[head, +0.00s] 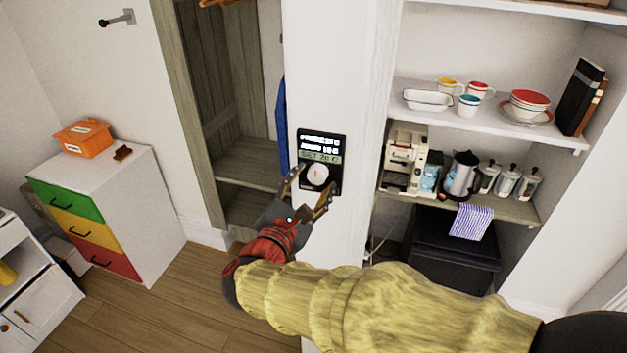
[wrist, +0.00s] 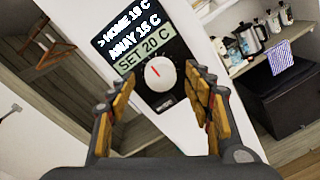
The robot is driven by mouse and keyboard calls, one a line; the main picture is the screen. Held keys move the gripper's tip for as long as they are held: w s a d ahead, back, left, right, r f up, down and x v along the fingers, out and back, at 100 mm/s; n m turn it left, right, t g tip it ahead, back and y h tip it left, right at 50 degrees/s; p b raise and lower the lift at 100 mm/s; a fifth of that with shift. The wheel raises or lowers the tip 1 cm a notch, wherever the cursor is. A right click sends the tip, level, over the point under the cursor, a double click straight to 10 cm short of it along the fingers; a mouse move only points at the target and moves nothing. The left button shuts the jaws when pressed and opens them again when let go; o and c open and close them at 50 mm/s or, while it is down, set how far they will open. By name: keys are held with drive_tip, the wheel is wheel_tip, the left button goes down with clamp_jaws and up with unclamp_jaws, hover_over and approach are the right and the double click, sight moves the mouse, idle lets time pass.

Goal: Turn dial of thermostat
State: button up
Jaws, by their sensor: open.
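The thermostat (head: 335,162) is a black panel on the white pillar, with a lit display and a round white dial. The dial (head: 317,176) has a red mark; in the wrist view the dial (wrist: 160,75) shows this mark pointing up and slightly left. The thermostat's display in the wrist view (wrist: 145,62) reads "HOME 19 C", a second line that looks like "AWAY 15 C", and "SET 20 C". My gripper (head: 307,192) is open in front of the thermostat. In the wrist view its fingers (wrist: 158,88) are spread to either side of the dial; I cannot tell whether they touch it.
An open wooden wardrobe (head: 235,150) stands left of the pillar. Shelves (head: 400,118) with cups, bowls, a coffee machine (head: 404,160) and a kettle (head: 462,177) are on the right. A drawer cabinet (head: 135,190) stands at the left. The wooden floor (head: 190,310) is clear.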

drive_tip(key=v, duration=1)
drive_tip(key=shift+s, duration=0.35)
drive_tip(key=shift+a+r, duration=0.1)
drive_tip(key=shift+a, duration=0.05)
drive_tip(key=s+d+f+m+g+y, duration=0.1)
drive_tip(key=s+d+f+m+g, duration=0.45)
drive_tip(key=f, duration=0.25)
drive_tip(key=s+d+f+m+g+y, duration=0.2)
drive_tip(key=s+d+f+m+g, duration=0.4)
drive_tip(key=f, duration=0.3)
drive_tip(key=s+d+r+m+y+b, duration=0.4)
drive_tip(key=d+m, duration=0.5)
drive_tip(key=m, duration=0.4)
drive_tip(key=shift+s+d+r+t, duration=0.35)
drive_tip(key=shift+s+r, duration=0.15)
drive_tip(key=shift+s, duration=0.05)
